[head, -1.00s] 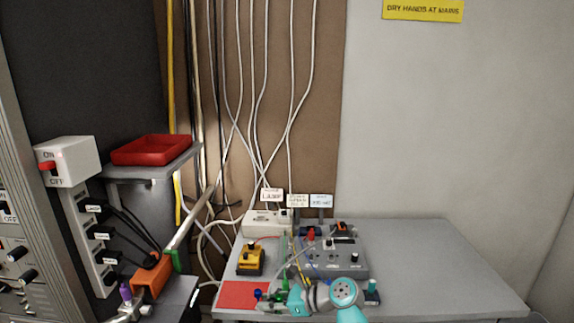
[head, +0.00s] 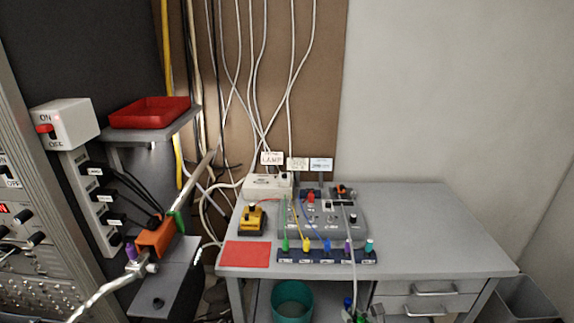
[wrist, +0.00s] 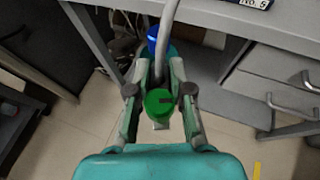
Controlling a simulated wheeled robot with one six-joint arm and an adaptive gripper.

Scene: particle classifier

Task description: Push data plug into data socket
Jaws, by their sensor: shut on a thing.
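My gripper (wrist: 159,92) is shut on a plug with a round green end (wrist: 160,102), which I take to be the data plug. A blue cylinder (wrist: 153,40) shows just beyond it, and a grey cable (wrist: 167,22) runs up from there. In the head view the green part (head: 361,318) and the blue part (head: 348,302) show at the bottom edge, in front of and below the table front. Most of my gripper is out of that view. I cannot tell which opening is the data socket; the plug is apart from any socket that I see.
A grey table (head: 430,225) carries a grey device box (head: 335,228), a yellow-black unit (head: 251,219), a red mat (head: 247,255) and a dark strip (head: 315,258) with several coloured plugs. A teal bin (head: 292,302) stands below. An orange block (head: 155,240) is at left.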

